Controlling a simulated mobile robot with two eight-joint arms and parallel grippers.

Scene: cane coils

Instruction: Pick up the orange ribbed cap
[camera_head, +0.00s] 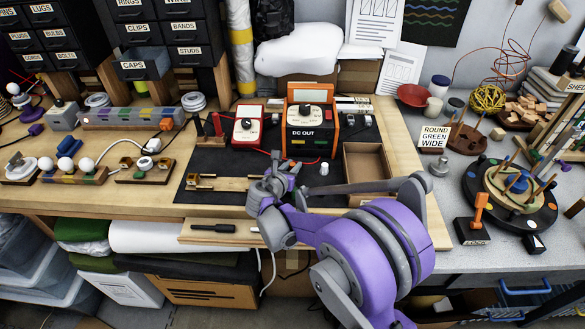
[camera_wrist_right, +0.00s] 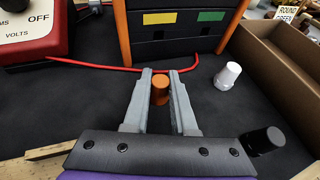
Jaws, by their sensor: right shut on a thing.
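The orange ribbed cap (camera_wrist_right: 161,88) stands between the two grey fingers of my right gripper (camera_wrist_right: 161,82) in the right wrist view, with a finger against each side. It is upright on or just above the dark mat (camera_wrist_right: 85,105); I cannot tell which. In the head view my right gripper (camera_head: 281,162) reaches over the mat in front of the DC OUT unit, and the cap is hidden there. My left gripper is not in view.
The DC OUT power unit (camera_head: 312,130) stands behind, and an open cardboard box (camera_head: 367,162) is to the right.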

